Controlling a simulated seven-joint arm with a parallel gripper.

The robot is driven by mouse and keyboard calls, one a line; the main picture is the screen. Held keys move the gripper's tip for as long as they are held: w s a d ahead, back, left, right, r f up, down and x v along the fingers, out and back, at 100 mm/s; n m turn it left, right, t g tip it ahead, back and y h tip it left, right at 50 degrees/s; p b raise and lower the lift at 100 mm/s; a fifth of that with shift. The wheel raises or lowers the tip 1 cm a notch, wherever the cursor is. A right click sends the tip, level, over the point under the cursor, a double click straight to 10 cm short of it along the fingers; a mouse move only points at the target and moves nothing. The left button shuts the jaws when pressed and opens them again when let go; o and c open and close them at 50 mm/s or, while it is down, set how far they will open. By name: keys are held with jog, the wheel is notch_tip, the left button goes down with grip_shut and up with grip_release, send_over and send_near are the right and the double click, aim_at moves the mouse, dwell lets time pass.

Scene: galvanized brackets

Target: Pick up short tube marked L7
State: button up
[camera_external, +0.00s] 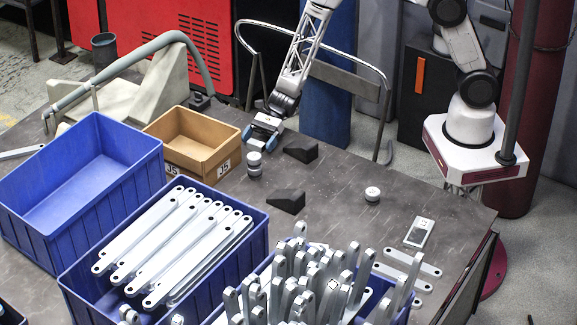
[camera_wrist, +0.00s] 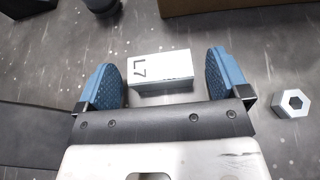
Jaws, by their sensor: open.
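The short tube marked L7 (camera_wrist: 161,72) is a light grey, box-shaped piece with dark "L7" lettering on its left part. In the wrist view it lies on the dark table between the two blue finger pads of my gripper (camera_wrist: 167,82). Gaps show on both sides, so the fingers appear not to touch it. My gripper is open and empty. In the external view my gripper (camera_external: 262,136) is low over the table, right of the brown box. I cannot make out the L7 tube there; the gripper seems to hide it.
The brown box (camera_external: 193,166) marked J5 and a stacked round grey piece (camera_external: 254,170) stand close to my gripper. Black wedges (camera_external: 287,203) (camera_external: 300,150) lie nearby. A hex-holed piece (camera_wrist: 292,103) lies right in the wrist view. Blue bins (camera_external: 75,281) with brackets fill the front.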

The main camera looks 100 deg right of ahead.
jog(key=shift+c, duration=0.2)
dwell(0.3)
jog(key=c, duration=1)
jog(key=shift+r, duration=5)
